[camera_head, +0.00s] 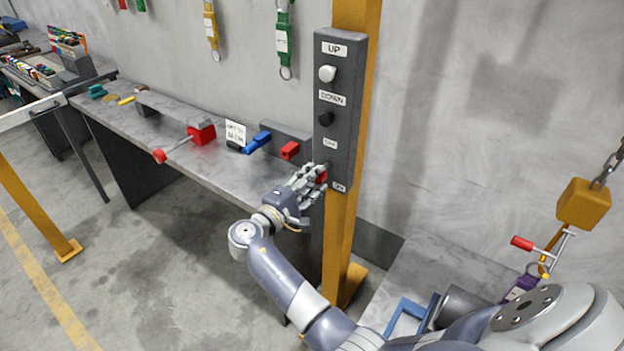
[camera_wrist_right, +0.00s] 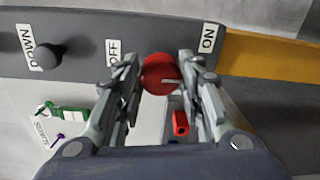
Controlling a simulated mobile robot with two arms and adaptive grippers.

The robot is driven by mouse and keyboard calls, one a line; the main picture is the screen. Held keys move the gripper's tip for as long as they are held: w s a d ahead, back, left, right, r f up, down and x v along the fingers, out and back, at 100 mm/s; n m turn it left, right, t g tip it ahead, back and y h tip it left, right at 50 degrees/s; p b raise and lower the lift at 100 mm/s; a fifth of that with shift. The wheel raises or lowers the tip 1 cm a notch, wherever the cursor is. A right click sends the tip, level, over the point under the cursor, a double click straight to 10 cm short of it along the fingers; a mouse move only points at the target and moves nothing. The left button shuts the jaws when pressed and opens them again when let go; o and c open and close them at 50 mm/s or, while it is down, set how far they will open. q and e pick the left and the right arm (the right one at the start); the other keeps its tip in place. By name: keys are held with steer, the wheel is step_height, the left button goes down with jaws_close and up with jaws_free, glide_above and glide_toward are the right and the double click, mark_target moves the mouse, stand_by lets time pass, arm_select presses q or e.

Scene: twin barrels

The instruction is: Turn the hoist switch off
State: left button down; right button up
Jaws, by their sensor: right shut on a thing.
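The hoist control panel (camera_head: 341,110) is a dark grey box on a yellow post, labelled UP, DOWN, OFF and ON from top to bottom. Its red hoist switch (camera_head: 321,178) sits low, between the OFF and ON labels, mostly covered by my right gripper (camera_head: 313,176). In the right wrist view the round red switch (camera_wrist_right: 160,72) lies between the fingertips of my right gripper (camera_wrist_right: 160,75), which is shut on it. A pale line on the knob points toward the ON label (camera_wrist_right: 208,38). The OFF label (camera_wrist_right: 113,51) is on the other side. My left gripper is out of view.
The white UP button (camera_head: 327,74) and black DOWN button (camera_head: 325,118) are above the switch. A grey bench (camera_head: 235,176) along the wall holds red and blue tools. A yellow hoist block (camera_head: 583,204) hangs by a chain at right.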

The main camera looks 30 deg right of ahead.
steer(key=shift+r, duration=0.2)
steer(key=o, duration=0.9)
steer(key=shift+o, duration=0.8)
steer(key=shift+d+f, duration=0.1)
steer(key=shift+f, duration=0.05)
steer(key=v, duration=0.7)
steer(key=shift+a, duration=0.25)
